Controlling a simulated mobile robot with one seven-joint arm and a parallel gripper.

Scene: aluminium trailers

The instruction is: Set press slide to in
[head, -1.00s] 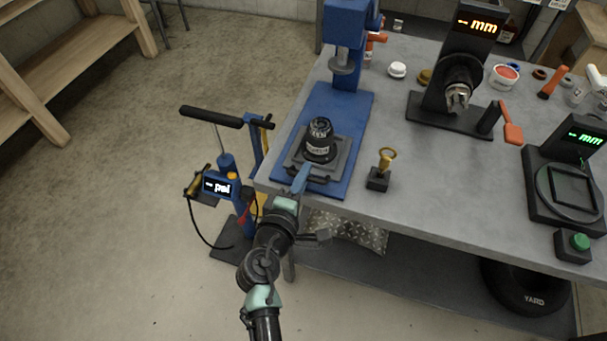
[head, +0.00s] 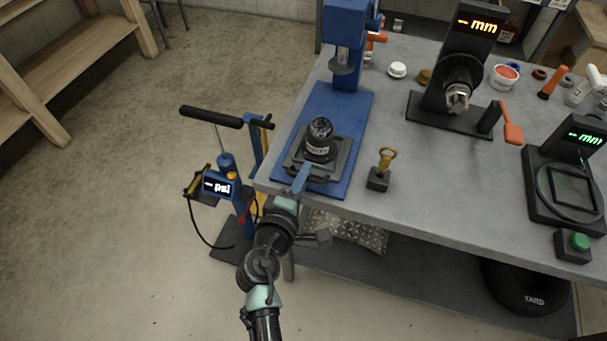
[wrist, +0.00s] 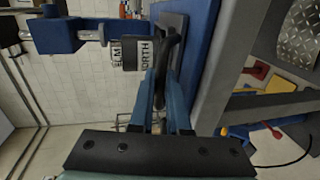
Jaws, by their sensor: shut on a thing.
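The blue press (head: 345,95) stands at the left end of the grey workbench, its ram (head: 344,66) raised. Its grey slide (head: 335,165) lies on the blue base plate, forward of the ram, near the bench's front edge. A black cylinder (head: 319,138) with a white label stands upright on the slide; it also shows in the wrist view (wrist: 136,53). My gripper (head: 303,176) reaches the slide's front from below left. In the wrist view its blue fingers (wrist: 160,85) are shut on the slide's dark handle (wrist: 168,50). The fingers partly hide the handle.
A small black block with a brass-coloured ring-topped piece (head: 381,172) stands right of the press base. Dark gauges with "mm" displays (head: 476,25) stand farther right. A blue pump with a "psi" display (head: 217,186) stands on the floor left of my arm. Open floor lies left.

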